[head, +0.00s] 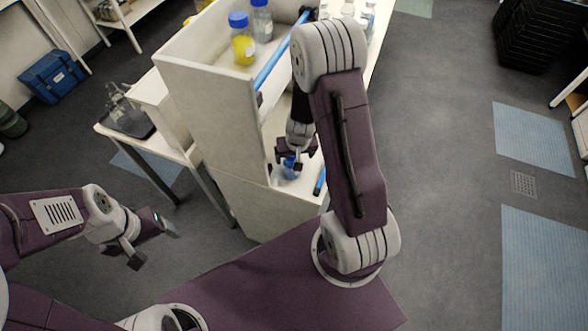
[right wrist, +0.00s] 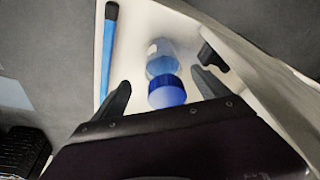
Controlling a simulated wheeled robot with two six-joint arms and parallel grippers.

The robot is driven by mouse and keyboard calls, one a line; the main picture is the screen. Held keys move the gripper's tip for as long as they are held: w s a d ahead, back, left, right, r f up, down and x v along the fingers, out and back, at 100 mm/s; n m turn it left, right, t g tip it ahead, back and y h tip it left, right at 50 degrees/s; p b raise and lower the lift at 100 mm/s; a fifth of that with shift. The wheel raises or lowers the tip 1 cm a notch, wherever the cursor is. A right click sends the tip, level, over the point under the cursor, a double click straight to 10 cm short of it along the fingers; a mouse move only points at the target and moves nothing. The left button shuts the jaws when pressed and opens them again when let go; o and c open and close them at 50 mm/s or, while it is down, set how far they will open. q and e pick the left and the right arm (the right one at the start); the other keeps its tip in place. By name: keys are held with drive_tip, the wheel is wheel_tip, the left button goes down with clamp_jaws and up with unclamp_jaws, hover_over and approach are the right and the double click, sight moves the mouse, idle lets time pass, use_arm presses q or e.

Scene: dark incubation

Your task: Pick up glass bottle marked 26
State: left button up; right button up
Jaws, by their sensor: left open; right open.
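A glass bottle with a blue cap (right wrist: 163,75) lies or stands between the open fingers of my right gripper (right wrist: 165,88) in the right wrist view. A pale label shows on its side, but I cannot read a number. In the head view this bottle (head: 289,171) is on the lower white shelf, partly hidden by my right gripper (head: 292,160). The fingers are to both sides of the cap with gaps, and nothing is held. My left gripper (head: 146,243) is open and empty, at the left, away from the shelf.
The white shelf unit (head: 205,110) has a tall side panel close to my right gripper. A blue rail (right wrist: 109,60) runs along the shelf's edge. Bottles with yellow (head: 243,45) and clear (head: 262,22) contents stand on the upper shelf. A side table holds a dark tray (head: 130,122).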

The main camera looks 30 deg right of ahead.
drive_tip(key=w+f+b, duration=0.1)
drive_tip(key=f, duration=0.1)
drive_tip(key=w+f+b, duration=0.2)
drive_tip(key=f, duration=0.1)
drive_tip(key=shift+w+f, duration=0.25)
drive_tip(key=shift+f, duration=0.1)
drive_tip(key=shift+s+d, duration=0.1)
drive_tip(key=shift+s, duration=0.05)
drive_tip(key=shift+s+r, duration=0.4)
drive_tip(key=shift+s, duration=0.2)
drive_tip(key=shift+c, duration=0.4)
drive_tip(key=c, duration=0.5)
drive_tip(key=shift+w+f, duration=0.15)
drive_tip(key=shift+w, duration=0.2)
drive_tip(key=c, duration=1)
clamp_jaws()
use_arm(q)
drive_tip(key=f, duration=0.1)
drive_tip(key=w+f, duration=0.1)
drive_tip(key=f, duration=0.1)
drive_tip(key=shift+w+f, duration=0.25)
